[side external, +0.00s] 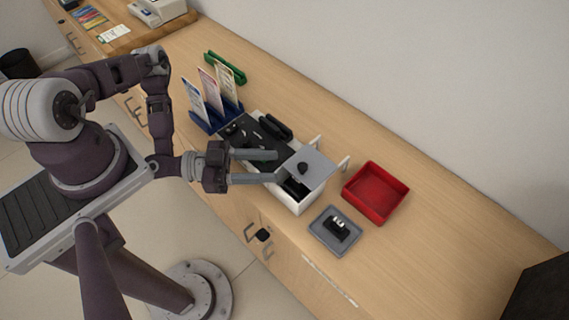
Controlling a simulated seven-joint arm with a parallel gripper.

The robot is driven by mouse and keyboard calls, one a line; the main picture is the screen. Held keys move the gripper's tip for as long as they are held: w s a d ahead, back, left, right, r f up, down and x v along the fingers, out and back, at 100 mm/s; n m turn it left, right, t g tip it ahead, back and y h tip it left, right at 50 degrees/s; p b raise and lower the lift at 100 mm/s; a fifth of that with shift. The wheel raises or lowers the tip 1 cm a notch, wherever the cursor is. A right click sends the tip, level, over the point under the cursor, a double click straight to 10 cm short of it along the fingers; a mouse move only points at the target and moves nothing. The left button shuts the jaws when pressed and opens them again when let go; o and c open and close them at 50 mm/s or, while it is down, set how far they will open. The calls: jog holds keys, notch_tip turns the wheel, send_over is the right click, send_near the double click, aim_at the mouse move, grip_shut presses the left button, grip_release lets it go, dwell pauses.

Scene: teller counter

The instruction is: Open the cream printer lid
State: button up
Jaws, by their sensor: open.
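A cream box-shaped printer (308,200) stands on the wooden counter. A grey lid panel (318,166) with a black knob (303,168) lies over its top. A dark interior shows at the printer's near left side, below the lid. Two pale upright posts stand along the far edge of the lid. I cannot tell how far the lid is raised. My gripper (276,166) is open, its two grey fingers apart and pointing right, just left of the knob. Nothing shows between the fingers. Whether a finger touches the lid or printer is unclear.
A black tray with dark items (262,137) adjoins the printer on the left, behind my fingers. A blue holder with cards (203,122) and a green rack (225,68) stand further left. A red tray (376,192) and grey tray (322,238) sit right.

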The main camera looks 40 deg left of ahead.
jog(key=shift+s+a, duration=0.4)
jog(key=shift+a, duration=0.05)
jog(key=shift+o, duration=0.2)
